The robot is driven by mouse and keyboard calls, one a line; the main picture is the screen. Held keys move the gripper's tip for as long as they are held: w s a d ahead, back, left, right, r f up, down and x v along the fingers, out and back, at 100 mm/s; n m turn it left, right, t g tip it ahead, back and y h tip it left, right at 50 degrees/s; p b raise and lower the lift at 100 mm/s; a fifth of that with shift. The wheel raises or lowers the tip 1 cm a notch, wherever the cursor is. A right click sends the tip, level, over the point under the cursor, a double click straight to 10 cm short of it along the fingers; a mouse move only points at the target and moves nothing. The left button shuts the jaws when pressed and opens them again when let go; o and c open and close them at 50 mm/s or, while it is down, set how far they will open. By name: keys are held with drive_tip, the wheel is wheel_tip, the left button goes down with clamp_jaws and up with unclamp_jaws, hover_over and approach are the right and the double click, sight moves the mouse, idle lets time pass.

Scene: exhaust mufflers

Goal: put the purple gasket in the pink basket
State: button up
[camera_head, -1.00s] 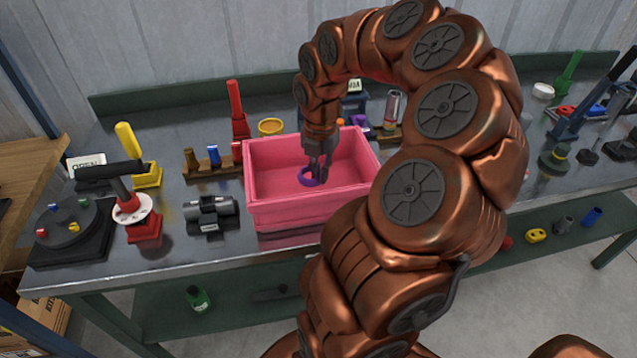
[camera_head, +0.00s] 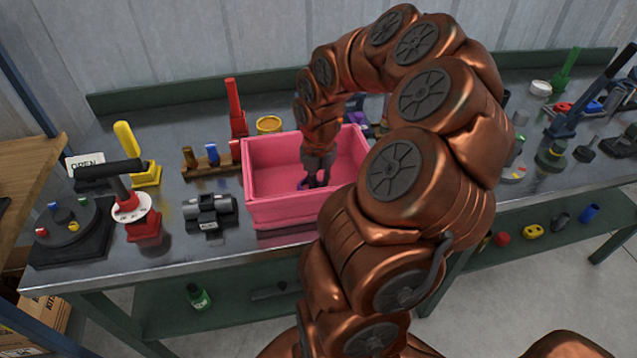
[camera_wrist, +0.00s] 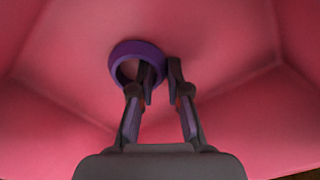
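The pink basket (camera_head: 279,210) stands on the bench, upright and open at the top. My gripper (camera_head: 317,182) reaches down inside it, low near the floor. The purple gasket (camera_head: 302,185) is a ring inside the basket, at the fingertips, and it is partly hidden by them in the head view. In the wrist view the gasket (camera_wrist: 118,55) is over the pink floor. The left finger of my gripper (camera_wrist: 160,82) overlaps the ring's opening and the right finger is just outside its rim. The fingers stand a little apart, with a narrow gap between them.
A grey clamp-like part (camera_head: 209,212) and a wooden rack with small pieces (camera_head: 208,162) stand left of the basket. A red tool (camera_head: 236,108) and a yellow ring (camera_head: 268,125) are behind it.

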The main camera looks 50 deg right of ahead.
drive_tip(key=shift+o, duration=1.3)
wheel_tip(320, 180, up, 12)
drive_tip(key=b, duration=0.1)
drive_tip(key=shift+r+b, duration=0.2)
drive_tip(key=shift+b, duration=0.15)
drive_tip(key=s+a+m, duration=0.2)
drive_tip(key=a+m, duration=0.5)
drive_tip(key=a, duration=1)
drive_tip(key=s+a+f+m+g, duration=0.1)
drive_tip(key=s+a+f+m, duration=0.1)
drive_tip(key=s+a+m, duration=0.3)
drive_tip(key=s+a+f+m, duration=0.3)
drive_tip(key=s+a+m, duration=0.3)
drive_tip(key=m, duration=0.3)
drive_tip(key=shift+s+f+g, duration=0.3)
drive_tip(key=shift+s+g, duration=0.1)
drive_tip(key=shift+s, duration=0.5)
